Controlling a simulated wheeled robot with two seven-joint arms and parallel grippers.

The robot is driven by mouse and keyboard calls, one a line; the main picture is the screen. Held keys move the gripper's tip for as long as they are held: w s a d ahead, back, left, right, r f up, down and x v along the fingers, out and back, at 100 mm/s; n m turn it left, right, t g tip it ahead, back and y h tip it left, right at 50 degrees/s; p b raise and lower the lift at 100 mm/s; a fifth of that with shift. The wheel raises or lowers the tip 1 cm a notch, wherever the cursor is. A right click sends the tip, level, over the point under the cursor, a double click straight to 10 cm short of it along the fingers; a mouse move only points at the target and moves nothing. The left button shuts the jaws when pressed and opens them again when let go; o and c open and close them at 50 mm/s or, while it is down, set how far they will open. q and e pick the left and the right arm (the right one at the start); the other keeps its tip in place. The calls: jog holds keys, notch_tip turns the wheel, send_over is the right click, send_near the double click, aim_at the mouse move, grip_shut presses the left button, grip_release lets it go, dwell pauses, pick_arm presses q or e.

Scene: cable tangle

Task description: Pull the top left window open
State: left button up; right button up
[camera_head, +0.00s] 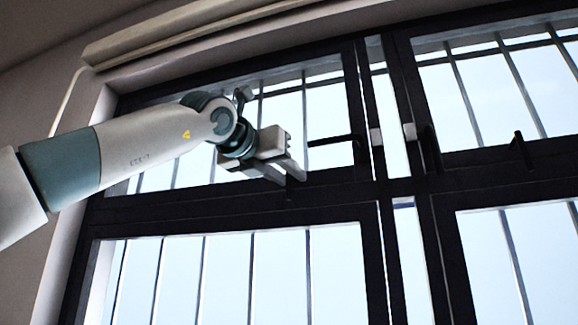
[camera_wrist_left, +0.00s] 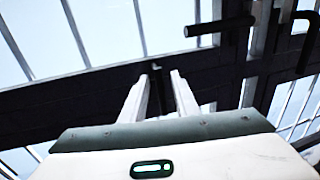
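The top left window (camera_head: 325,100) is a dark-framed pane behind bars. It looks closed, though the arm covers part of it. A black lever handle (camera_head: 333,141) sticks out from its right side; it also shows in the left wrist view (camera_wrist_left: 220,26). My left gripper (camera_head: 292,176) is in front of the window's lower rail, left of and below the handle, not touching it. In the left wrist view its two fingers (camera_wrist_left: 160,77) are apart, with a small light knob (camera_wrist_left: 156,66) on the dark rail just beyond the tips. Contact with the rail cannot be told. My right gripper is out of view.
A second upper window (camera_head: 490,95) with dark handles (camera_head: 520,150) is to the right, past a narrow gap with dark posts (camera_head: 374,110). Larger barred panes (camera_head: 230,270) are below. A pale roller-like box (camera_head: 180,30) runs above the frame.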

pick_arm(q)
jog(key=shift+w+d, duration=0.2)
jog(key=shift+w, duration=0.15)
grip_shut()
